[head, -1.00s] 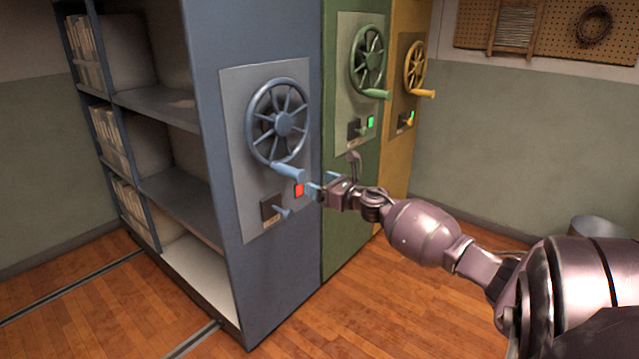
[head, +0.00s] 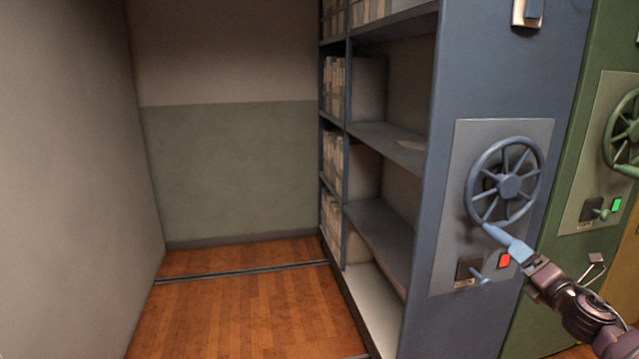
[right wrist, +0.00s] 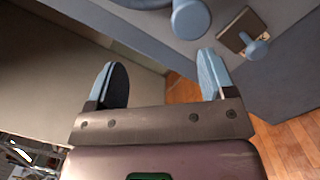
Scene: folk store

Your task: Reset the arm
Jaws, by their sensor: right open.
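My right gripper (head: 518,250) is at the front of the blue shelf unit (head: 490,60), close to the handle (head: 493,233) of its blue handwheel (head: 504,182). In the right wrist view its two light blue fingers (right wrist: 162,70) are apart, with nothing between them. The wheel's handle (right wrist: 190,18) shows past the fingertips there, and contact cannot be told. My left gripper is not in view.
Open aisle floor (head: 240,310) with a rail (head: 250,272) lies left of the blue unit. A pale wall (head: 70,180) bounds the left.

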